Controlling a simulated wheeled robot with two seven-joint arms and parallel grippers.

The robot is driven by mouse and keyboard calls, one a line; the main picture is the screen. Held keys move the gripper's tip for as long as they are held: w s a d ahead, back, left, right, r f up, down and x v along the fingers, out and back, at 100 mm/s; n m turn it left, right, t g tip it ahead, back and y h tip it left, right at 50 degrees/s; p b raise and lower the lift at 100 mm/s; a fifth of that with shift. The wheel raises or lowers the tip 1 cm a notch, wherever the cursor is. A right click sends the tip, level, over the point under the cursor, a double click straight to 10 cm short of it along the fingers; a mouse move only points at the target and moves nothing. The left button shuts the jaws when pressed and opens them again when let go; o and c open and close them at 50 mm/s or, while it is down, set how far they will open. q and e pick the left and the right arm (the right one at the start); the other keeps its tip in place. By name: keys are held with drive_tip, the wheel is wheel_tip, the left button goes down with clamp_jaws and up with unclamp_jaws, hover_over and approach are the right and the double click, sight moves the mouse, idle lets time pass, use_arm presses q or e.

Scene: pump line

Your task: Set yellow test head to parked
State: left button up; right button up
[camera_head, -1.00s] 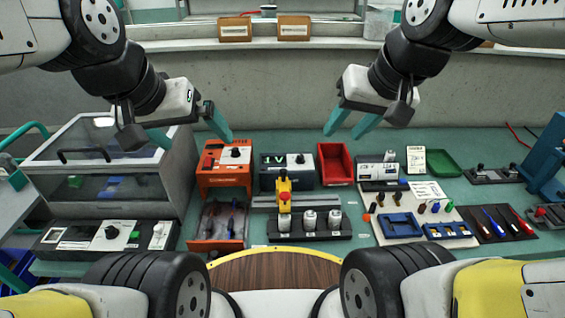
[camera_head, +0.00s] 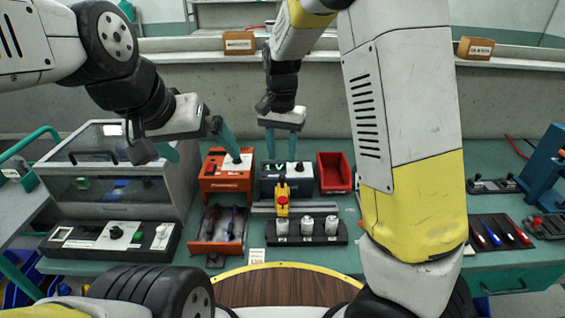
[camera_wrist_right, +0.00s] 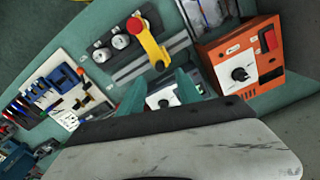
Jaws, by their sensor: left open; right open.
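The yellow test head (camera_head: 283,193) with a red knob on it stands on a grey rail (camera_head: 262,208) behind a row of white-topped cylinders. It also shows in the right wrist view (camera_wrist_right: 147,42) as a yellow arm on the rail. My right gripper (camera_head: 284,145) is open above the dark box behind the test head, its teal fingers pointing down and apart from the head. My left gripper (camera_head: 198,150) is open near the orange box, its fingers holding nothing.
An orange box (camera_head: 211,184) and a dark display box (camera_head: 266,187) stand behind the rail. A red bin (camera_head: 328,179) is to their right, a clear-lidded cabinet (camera_head: 72,196) far left. The black cylinder block (camera_head: 333,241) stands in front of the rail.

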sight(282, 176)
wheel_tip(282, 176, down, 7)
drive_tip(key=shift+f, duration=0.2)
idle(0.3)
clamp_jaws()
idle(1.3)
